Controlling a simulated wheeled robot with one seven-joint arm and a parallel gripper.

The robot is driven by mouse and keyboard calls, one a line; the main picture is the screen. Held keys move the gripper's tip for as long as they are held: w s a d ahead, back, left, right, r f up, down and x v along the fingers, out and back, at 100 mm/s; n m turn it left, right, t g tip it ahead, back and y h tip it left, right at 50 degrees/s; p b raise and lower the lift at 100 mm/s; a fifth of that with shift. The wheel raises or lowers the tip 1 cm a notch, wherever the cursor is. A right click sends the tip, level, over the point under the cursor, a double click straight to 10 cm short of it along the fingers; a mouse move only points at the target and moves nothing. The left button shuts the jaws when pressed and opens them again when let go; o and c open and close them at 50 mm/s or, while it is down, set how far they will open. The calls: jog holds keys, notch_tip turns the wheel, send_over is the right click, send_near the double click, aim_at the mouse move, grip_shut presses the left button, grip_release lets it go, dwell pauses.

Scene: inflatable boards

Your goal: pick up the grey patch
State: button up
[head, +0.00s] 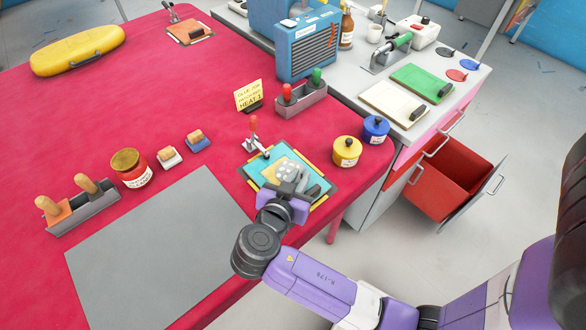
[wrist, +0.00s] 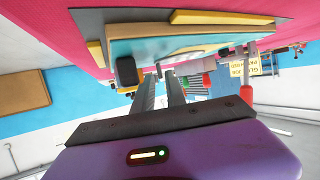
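A light grey, roundish piece (head: 288,171), seemingly the grey patch, lies on a teal board (head: 259,176) with yellow edge strips, near the table's front right corner. My gripper (head: 289,185) is low at the board's near side and partly covers the piece in the head view. In the wrist view my gripper's two dark fingers (wrist: 160,90) stand apart with nothing visible between them. The teal board (wrist: 225,42) is above them in that picture. I cannot tell whether the fingers touch the piece.
A red-handled clamp (head: 255,140) stands at the board's far left corner. Yellow (head: 346,151) and blue (head: 375,130) pots are right of it. A large grey sheet (head: 150,260) lies left. An open red drawer (head: 445,180) juts out right. Coloured discs (head: 457,75) lie on the cabinet.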

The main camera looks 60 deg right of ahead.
jog(key=shift+x, duration=0.8)
jog(key=shift+c, duration=0.5)
grip_shut()
